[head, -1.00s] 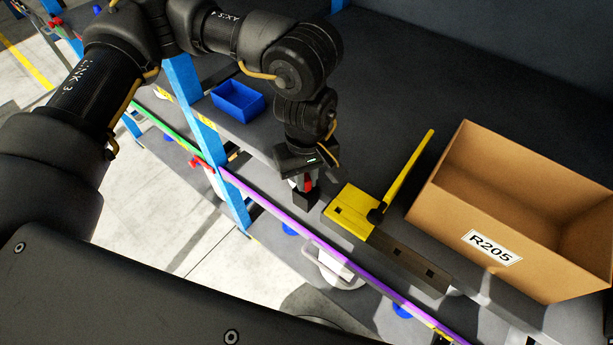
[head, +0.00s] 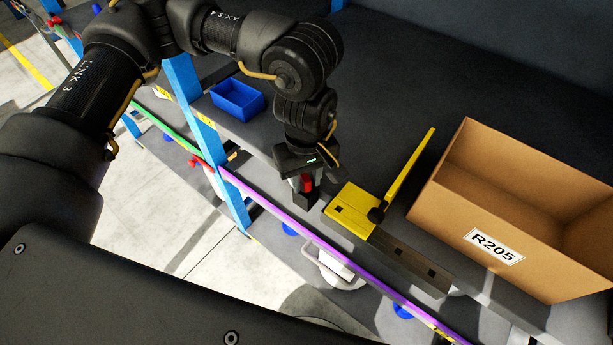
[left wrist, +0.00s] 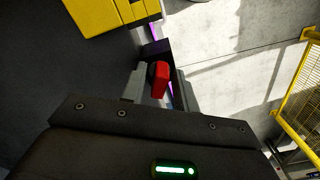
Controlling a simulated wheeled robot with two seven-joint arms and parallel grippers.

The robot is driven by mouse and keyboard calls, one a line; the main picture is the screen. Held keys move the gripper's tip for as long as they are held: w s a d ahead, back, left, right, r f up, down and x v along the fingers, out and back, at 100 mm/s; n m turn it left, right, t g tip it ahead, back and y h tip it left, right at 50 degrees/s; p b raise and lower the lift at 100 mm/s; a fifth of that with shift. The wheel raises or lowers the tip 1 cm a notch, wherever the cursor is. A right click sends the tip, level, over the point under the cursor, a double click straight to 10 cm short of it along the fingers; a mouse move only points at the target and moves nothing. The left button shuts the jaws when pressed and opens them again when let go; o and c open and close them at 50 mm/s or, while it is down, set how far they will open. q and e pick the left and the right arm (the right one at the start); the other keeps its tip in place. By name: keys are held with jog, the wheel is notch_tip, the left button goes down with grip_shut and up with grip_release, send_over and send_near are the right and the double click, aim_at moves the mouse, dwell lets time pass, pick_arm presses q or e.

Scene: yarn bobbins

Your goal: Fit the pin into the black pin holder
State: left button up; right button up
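The pin (head: 307,183) shows as a red piece at the front edge of the shelf. It also shows in the left wrist view (left wrist: 160,79). It stands at the black pin holder (head: 305,200), a small dark block on the edge, seen beyond the red piece in the left wrist view (left wrist: 155,48). How deep the pin sits is hidden. My left gripper (head: 305,187) points down around the pin. Its fingers stand on both sides of the red piece with narrow gaps, so it looks open. My right gripper is not in view.
A yellow block (head: 350,212) with a raised yellow arm and a dark holed bar (head: 410,260) lies just right. A cardboard box (head: 465,215) marked R205 stands further right. A blue bin (head: 238,99) sits behind left. A blue post (head: 215,160) rises near the edge.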

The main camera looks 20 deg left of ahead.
pick_arm(q)
jog(key=shift+o, duration=0.7)
jog(key=shift+r, duration=0.25)
notch_tip(320, 180, up, 10)
jog(key=b, duration=0.2)
jog(key=shift+r, duration=0.15)
